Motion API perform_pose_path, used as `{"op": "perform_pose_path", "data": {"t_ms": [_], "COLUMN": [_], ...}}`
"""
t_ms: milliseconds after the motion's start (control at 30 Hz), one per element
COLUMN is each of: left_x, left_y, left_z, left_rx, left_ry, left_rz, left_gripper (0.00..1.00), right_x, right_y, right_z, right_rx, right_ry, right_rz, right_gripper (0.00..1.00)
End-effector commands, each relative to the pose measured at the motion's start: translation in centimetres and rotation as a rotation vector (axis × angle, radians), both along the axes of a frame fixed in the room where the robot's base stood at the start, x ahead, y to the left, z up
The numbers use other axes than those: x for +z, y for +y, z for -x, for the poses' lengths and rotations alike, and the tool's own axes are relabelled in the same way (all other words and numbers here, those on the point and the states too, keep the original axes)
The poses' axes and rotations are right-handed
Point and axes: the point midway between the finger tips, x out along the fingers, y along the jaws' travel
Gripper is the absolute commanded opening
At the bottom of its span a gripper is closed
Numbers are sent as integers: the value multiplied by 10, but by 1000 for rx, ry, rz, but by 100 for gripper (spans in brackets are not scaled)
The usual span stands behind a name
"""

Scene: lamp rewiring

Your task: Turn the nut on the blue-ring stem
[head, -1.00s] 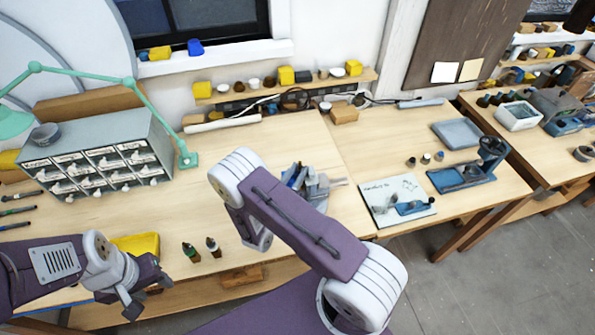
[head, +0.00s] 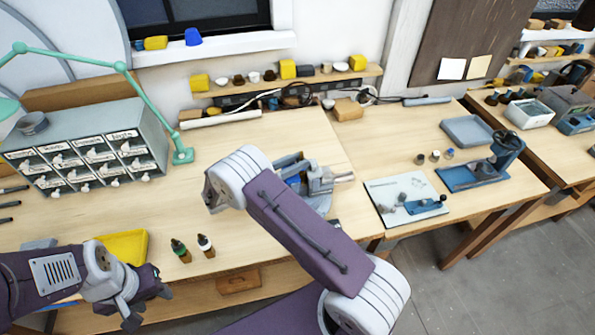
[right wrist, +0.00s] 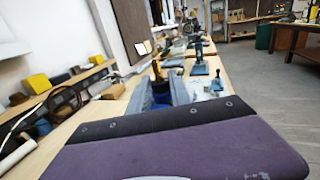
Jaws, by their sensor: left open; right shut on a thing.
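I cannot make out the blue-ring stem or its nut for certain. A grey-blue vise-like fixture (head: 318,182) stands on the bench behind my right arm, with blue parts partly hidden. In the right wrist view, a blue part (right wrist: 160,87) with a yellow and dark upright piece (right wrist: 157,70) shows between grey bars, above my purple arm cover. My left gripper (head: 145,305) is open and empty at the bench's front left, beside the yellow tray (head: 125,246).
Two small bottles (head: 181,251) stand near the front edge, right of the yellow tray. A drawer cabinet (head: 95,150) and a green lamp arm (head: 150,105) are at the left. A white board (head: 400,190) and blue stand (head: 480,175) are at the right.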

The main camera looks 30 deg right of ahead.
Motion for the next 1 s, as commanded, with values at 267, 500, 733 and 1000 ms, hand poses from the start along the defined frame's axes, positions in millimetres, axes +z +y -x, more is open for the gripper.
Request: {"op": "perform_pose_path", "data": {"t_ms": [267,500,733,1000], "left_x": [-33,-43,-45,-44], "left_y": [0,0,0,0], "left_z": [0,0,0,0], "left_rx": [0,0,0,0], "left_ry": [0,0,0,0], "left_rz": [0,0,0,0], "left_gripper": [46,46,46,46], "right_x": [-5,-2,0,1], "right_y": [-1,-1,-1,-1], "right_z": [-3,-4,-4,-4], "right_rx": [-167,-242,-263,-263], "right_ry": [0,1,2,2], "right_rz": [4,8,10,11], "right_gripper": [0,0,0,0]}}
